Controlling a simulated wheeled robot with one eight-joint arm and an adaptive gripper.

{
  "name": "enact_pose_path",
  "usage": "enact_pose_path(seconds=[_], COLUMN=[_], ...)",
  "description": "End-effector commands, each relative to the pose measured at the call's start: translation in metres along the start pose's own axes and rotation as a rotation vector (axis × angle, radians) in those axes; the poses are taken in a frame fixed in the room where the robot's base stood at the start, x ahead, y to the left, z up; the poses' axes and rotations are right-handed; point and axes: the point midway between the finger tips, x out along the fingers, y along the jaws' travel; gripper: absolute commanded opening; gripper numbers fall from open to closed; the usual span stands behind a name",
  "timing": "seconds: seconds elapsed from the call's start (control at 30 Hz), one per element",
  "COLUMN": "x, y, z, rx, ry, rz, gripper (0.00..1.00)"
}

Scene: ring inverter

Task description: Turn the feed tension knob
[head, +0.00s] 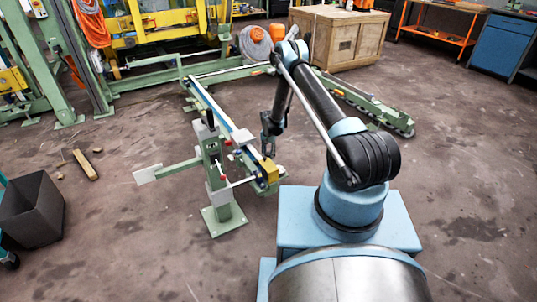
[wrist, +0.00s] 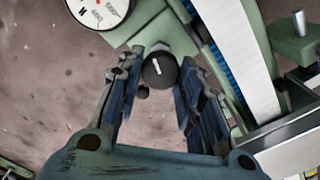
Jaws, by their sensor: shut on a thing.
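The feed tension knob (wrist: 159,71) is a round black knob with a white pointer line, at the upper middle of the wrist view. It sits on a pale green housing (wrist: 165,38). My gripper (wrist: 160,66) has one blue-lined finger on each side of the knob, and is shut on it at the fingertips. In the head view my gripper (head: 268,150) points down beside the green rail of the machine, and the knob cannot be made out there.
A white dial (wrist: 99,10) with a scale is beside the knob. The green machine (head: 213,165) stands on a post left of my arm, with a yellow block (head: 267,172) at the rail's near end.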

Motion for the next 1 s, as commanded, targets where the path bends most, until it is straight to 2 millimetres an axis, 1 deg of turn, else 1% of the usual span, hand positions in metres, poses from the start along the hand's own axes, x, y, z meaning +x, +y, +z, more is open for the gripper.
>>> enact_pose_path(seconds=[0.13, 0.4, 0.7, 1.0], x=[-0.0003, -0.0002, -0.0002, -0.0001], y=[-0.0014, -0.0017, -0.0021, -0.0027], z=[0.0001, 0.0009, 0.0018, 0.0026], rx=[0.094, 0.205, 0.281, 0.316], ry=[0.001, -0.001, -0.002, -0.003], rz=[-0.002, -0.002, -0.003, -0.003], gripper=[0.1, 0.1, 0.1, 0.1])
